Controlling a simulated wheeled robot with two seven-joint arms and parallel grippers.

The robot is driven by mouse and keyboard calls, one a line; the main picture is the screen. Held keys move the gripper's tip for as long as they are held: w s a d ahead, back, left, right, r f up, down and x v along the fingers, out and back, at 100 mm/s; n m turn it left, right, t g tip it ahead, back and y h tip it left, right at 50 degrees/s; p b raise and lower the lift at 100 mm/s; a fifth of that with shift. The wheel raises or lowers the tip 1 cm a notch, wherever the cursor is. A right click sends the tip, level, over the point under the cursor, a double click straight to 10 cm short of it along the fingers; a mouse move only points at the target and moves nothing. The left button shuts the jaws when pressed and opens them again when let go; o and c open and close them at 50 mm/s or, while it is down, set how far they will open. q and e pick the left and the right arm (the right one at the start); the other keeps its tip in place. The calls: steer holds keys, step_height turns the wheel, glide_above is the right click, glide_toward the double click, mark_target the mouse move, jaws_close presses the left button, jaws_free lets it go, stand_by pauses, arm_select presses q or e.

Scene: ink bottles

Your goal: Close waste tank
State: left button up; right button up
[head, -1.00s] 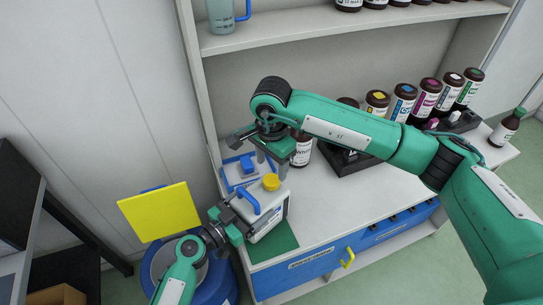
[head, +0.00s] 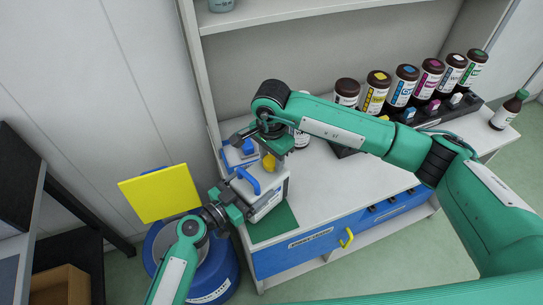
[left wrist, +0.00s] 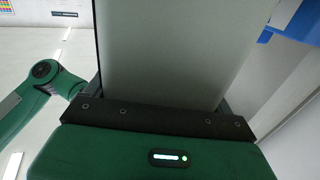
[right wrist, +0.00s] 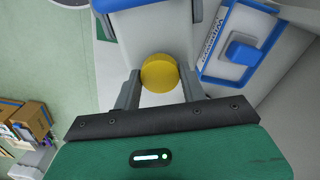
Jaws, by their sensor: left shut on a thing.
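The waste tank (head: 268,203) is a pale canister with a blue handle (head: 249,181) and a yellow cap (head: 268,164). It stands near the left end of the worktop, by the green mat (head: 273,227). My left gripper (head: 238,202) is shut on the tank from the left; its pale body (left wrist: 175,50) fills the left wrist view between the fingers. My right gripper (head: 269,152) is above the tank, pointing down. In the right wrist view its fingers (right wrist: 161,76) are apart, one on each side of the yellow cap (right wrist: 160,73). Whether they touch it is unclear.
A blue-framed labelled item (right wrist: 232,50) lies close behind the tank. Dark bottles with coloured labels (head: 403,88) stand at the back right. A blue drum (head: 222,270) with a raised yellow panel (head: 160,193) is at left. The worktop's front middle is clear.

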steer(key=m, duration=0.4)
steer(key=shift+m, duration=0.4)
steer(key=m, duration=0.4)
steer(key=shift+m, duration=0.4)
steer(key=m, duration=0.4)
steer(key=shift+m, duration=0.3)
steer(key=m, duration=0.3)
steer(key=shift+m, duration=0.4)
steer(key=o, duration=1.2)
steer(key=shift+c, duration=0.2)
step_height(320, 180, up, 12)
